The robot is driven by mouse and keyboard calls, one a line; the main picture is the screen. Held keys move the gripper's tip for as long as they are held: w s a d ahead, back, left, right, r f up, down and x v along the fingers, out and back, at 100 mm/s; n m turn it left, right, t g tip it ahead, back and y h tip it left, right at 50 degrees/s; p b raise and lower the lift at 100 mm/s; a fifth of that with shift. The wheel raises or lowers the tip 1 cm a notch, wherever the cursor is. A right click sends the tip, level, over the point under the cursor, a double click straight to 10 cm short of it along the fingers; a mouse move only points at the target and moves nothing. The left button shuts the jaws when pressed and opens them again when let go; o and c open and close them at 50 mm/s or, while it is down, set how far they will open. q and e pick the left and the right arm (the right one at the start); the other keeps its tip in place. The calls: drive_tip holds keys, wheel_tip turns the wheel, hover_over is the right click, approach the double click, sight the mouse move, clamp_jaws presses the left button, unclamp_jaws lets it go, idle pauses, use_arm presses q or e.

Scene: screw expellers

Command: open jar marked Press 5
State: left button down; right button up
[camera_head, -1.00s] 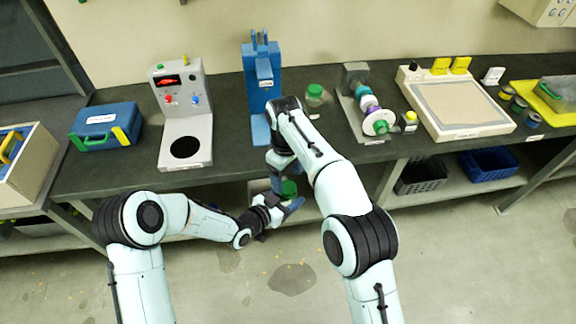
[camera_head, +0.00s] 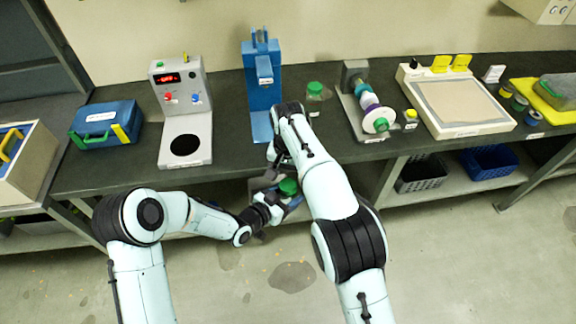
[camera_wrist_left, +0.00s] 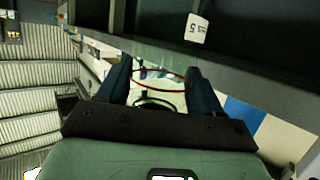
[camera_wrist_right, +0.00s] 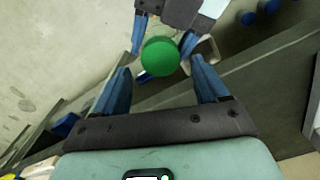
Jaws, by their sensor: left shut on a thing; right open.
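A clear jar with a green lid (camera_head: 289,187) is held upright in front of the bench edge. My left gripper (camera_head: 284,199) is shut around the jar's body. In the left wrist view the clear jar (camera_wrist_left: 160,82) sits between the two blue fingers. In the right wrist view the round green lid (camera_wrist_right: 160,56) is seen from above, with my left gripper (camera_wrist_right: 164,38) behind it. My right gripper (camera_wrist_right: 160,88) is open and empty, its fingers pointing toward the lid, apart from it. A white label (camera_wrist_left: 197,28), upside down and ending in 5, shows on the dark surface nearby.
On the bench stand a blue press (camera_head: 264,85), another green-lidded jar (camera_head: 316,91), a grey machine with a display (camera_head: 181,105) and a spindle of coloured rings (camera_head: 372,106). The bench's front edge and lower shelf (camera_head: 230,188) lie close to my grippers.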

sight(288, 185)
drive_tip(key=shift+f, duration=1.8)
drive_tip(key=c, duration=1.1)
drive_tip(key=n, duration=0.5)
drive_tip(key=shift+r, duration=0.2)
drive_tip(key=shift+r, duration=0.95)
